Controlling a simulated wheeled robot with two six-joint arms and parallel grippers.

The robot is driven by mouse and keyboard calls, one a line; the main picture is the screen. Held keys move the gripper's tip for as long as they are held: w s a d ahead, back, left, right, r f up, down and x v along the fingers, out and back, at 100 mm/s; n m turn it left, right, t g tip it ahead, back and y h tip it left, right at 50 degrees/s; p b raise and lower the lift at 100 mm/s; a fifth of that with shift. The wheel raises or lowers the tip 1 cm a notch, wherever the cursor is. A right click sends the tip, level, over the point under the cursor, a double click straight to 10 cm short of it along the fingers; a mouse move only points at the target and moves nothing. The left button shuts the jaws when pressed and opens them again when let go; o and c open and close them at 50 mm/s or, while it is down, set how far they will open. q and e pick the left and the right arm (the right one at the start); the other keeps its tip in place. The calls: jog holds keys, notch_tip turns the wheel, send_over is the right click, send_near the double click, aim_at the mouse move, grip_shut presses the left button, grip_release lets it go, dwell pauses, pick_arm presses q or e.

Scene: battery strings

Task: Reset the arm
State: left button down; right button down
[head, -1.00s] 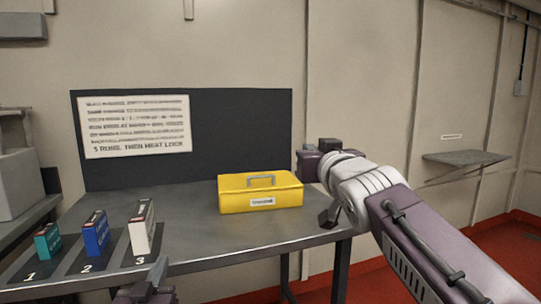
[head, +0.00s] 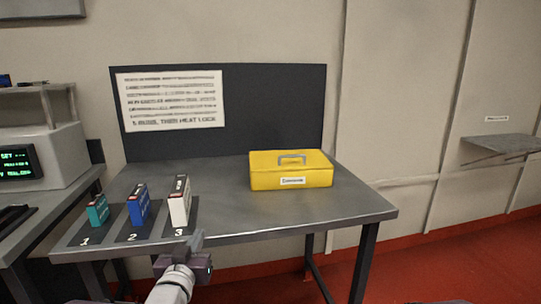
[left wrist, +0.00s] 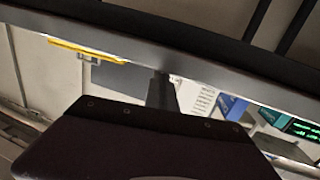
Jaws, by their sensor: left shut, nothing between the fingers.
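My left gripper (head: 190,242) is shut and empty. It shows in the head view at the table's front edge, just below the white battery box. Its dark body fills the lower part of the left wrist view. A teal box (head: 97,211), a blue box (head: 138,206) and a white box (head: 180,201) stand upright on spots marked 1, 2 and 3. The blue box (left wrist: 231,105) also shows in the left wrist view. My right gripper is out of view.
A yellow case (head: 291,172) with a grey handle sits on the metal table (head: 240,215); the surface around it is clear. A machine with a green-text screen (head: 17,164) stands at left. A wall shelf (head: 500,143) is at right.

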pick_arm(q)
jog(key=s+f+g+p, duration=0.9)
jog(key=s+g+p, duration=0.2)
jog(key=s+g, duration=0.2)
jog(key=s+r+g+p, duration=0.4)
jog(key=s+r+p, duration=0.2)
jog(key=s+p, duration=0.25)
notch_tip(320, 180, up, 6)
jog(key=p, duration=0.5)
jog(key=shift+w+d+r+t+p, duration=0.2)
jog(key=shift+w+t+p, duration=0.05)
jog(key=shift+t+p, duration=0.15)
